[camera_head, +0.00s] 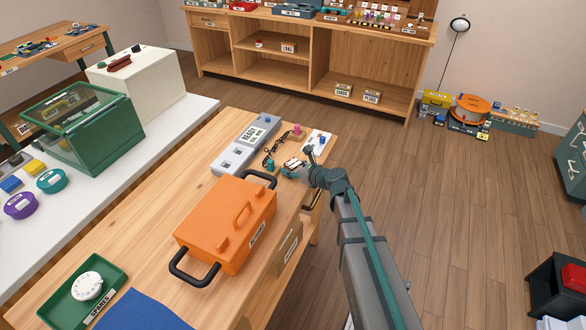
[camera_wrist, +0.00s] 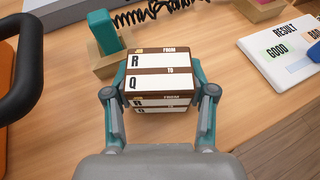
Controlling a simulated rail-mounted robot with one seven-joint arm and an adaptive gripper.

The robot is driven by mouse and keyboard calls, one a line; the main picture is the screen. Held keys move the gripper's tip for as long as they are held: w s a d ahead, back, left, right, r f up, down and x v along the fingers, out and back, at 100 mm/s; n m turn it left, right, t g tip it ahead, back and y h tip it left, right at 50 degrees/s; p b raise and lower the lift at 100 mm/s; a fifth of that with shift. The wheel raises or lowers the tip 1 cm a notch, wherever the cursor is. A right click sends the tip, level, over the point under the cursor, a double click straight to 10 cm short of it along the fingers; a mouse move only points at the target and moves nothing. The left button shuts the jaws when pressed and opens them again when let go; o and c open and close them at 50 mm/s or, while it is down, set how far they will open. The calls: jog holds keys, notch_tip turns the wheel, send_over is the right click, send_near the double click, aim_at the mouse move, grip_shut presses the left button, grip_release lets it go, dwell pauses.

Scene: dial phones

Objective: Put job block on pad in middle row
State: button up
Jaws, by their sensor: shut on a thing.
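The job block (camera_wrist: 160,72) is a brown-and-white block lettered FROM R TO Q on its top and near face. In the wrist view my gripper (camera_wrist: 160,92) has its teal fingers closed on its left and right sides. It is at or just above the wooden table; I cannot tell if it touches. In the head view the block (camera_head: 293,164) shows small at my gripper (camera_head: 297,172), near the table's right edge. A white board (camera_wrist: 290,45) marked RESULT, GOOD and BAD lies to the right. I cannot make out a middle row on it.
A teal handset (camera_wrist: 104,32) with a coiled black cord stands on a wooden stand just behind the block. A grey panel (camera_head: 258,131) marked READY lies beyond. An orange toolbox (camera_head: 225,225) with black handles stands in front. A green tray (camera_head: 62,300) lies at the near left.

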jog(key=shift+r, duration=0.1)
jog(key=shift+r, duration=0.85)
jog(key=s+d+r+b, duration=0.2)
jog(key=s+r+b, duration=0.7)
jog(key=b, duration=0.5)
jog(key=s, duration=0.2)
jog(key=shift+s+d+r, duration=0.25)
jog(key=shift+s+r, duration=0.1)
jog(key=s+b, duration=0.1)
jog(key=b, duration=0.2)
jog(key=r+b, duration=0.1)
jog(key=b, duration=0.3)
jog(key=shift+s+d+r, duration=0.15)
jog(key=shift+s+d, duration=0.05)
jog(key=shift+s, duration=0.2)
